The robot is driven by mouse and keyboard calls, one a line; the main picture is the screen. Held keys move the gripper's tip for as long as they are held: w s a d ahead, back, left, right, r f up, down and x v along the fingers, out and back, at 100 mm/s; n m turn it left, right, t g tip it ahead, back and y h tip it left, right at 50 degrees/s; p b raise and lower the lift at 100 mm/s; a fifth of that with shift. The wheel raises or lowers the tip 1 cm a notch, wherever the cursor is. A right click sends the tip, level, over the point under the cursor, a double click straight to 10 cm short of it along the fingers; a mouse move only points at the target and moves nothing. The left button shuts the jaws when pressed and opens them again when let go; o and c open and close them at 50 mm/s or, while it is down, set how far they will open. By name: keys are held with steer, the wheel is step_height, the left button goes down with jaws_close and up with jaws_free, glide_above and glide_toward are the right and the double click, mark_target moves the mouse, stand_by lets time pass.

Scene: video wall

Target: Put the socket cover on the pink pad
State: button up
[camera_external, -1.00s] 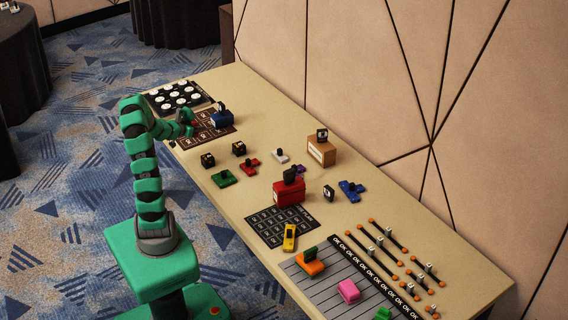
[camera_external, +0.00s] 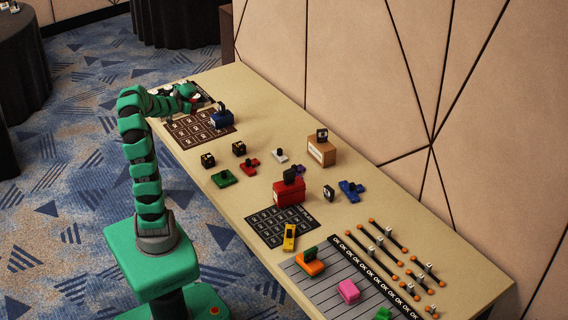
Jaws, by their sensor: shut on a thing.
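My gripper (camera_external: 187,93) is at the far end of the table, over the black board with white round pieces (camera_external: 207,99). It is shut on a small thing. The thing is too small and too covered by the gripper to make out, so I cannot tell if it is the socket cover. My forearm and gripper hide much of the board. I cannot pick out a pink pad for certain. A pink block (camera_external: 348,291) lies on the grey striped board (camera_external: 322,294) at the near end, far from my gripper.
A brown grid mat (camera_external: 188,133) lies just nearer than my gripper, with a blue block (camera_external: 221,119) on its right edge. Red (camera_external: 289,192) and tan (camera_external: 321,151) boxes and several small blocks stand mid-table. A wall (camera_external: 380,80) runs behind the table.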

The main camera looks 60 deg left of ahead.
steer(key=w+d+m+h, duration=0.3)
steer(key=w+d, duration=0.9)
steer(key=w, duration=0.1)
steer(key=w+d+m+h, duration=0.25)
steer(key=w+d, duration=0.25)
steer(key=d, duration=0.9)
steer(key=w+d+m+g+h, duration=0.1)
steer(key=w+d+m+h, duration=0.3)
steer(key=d, duration=0.9)
steer(key=w+d+h, duration=0.1)
steer(key=w+d, duration=0.6)
steer(key=d, duration=0.7)
steer(key=s+d+m+g+h, duration=0.2)
steer(key=d, duration=1.4)
steer(key=m+g+h, duration=0.4)
steer(key=m+g, duration=0.1)
glide_above(354, 289)
step_height(354, 289, down, 16)
steer(key=b, duration=0.6)
steer(key=shift+w+r, duration=0.1)
steer(key=shift+r, duration=0.1)
